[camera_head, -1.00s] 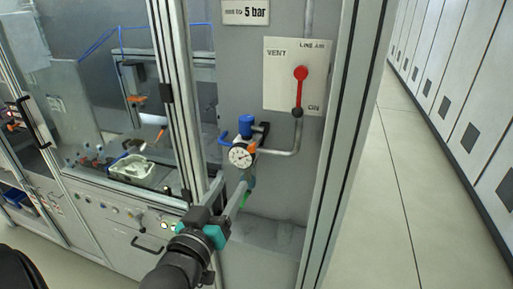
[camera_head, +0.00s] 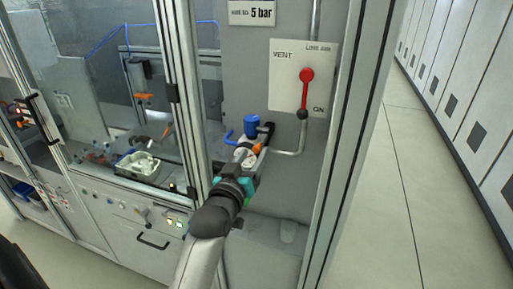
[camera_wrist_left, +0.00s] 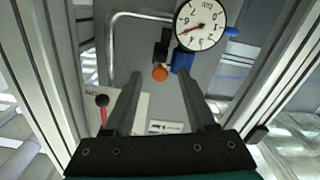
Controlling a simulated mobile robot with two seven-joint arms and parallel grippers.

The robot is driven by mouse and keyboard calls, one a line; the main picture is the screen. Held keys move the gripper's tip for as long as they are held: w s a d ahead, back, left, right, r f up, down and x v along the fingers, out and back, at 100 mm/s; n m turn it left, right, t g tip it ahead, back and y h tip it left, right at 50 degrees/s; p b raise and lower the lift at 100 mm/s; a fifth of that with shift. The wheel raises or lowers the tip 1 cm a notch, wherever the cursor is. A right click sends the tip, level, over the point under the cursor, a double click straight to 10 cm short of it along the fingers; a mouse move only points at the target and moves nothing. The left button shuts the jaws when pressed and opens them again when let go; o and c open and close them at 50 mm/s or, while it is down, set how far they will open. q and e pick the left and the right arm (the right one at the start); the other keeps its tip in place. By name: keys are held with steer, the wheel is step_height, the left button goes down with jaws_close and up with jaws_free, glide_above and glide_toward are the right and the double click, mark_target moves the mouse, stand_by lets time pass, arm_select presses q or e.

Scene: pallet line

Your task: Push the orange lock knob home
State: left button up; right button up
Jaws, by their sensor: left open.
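The orange lock knob (camera_head: 258,148) sits on the valve unit, just below and right of the blue cap (camera_head: 251,124). In the left wrist view the orange knob (camera_wrist_left: 160,73) appears round, between the two fingertips in the picture. A round white gauge (camera_wrist_left: 200,25) is beside it there; in the head view my gripper mostly covers the gauge. My left gripper (camera_head: 245,160) is open and empty, facing the valve unit; it also shows in the wrist view (camera_wrist_left: 158,74). I cannot tell whether a finger touches the knob. My right gripper is not in view.
A red lever (camera_head: 305,92) stands upright on a white VENT/ON plate (camera_head: 288,60) above right. A bent pipe (camera_head: 303,140) runs beside the unit. Metal frame posts (camera_head: 344,150) bound the recess on both sides. A white tray (camera_head: 137,167) is behind glass at left.

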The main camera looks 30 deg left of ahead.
mark_target(256, 151)
arm_select(q)
steer(key=shift+x, duration=1.65)
jaws_close()
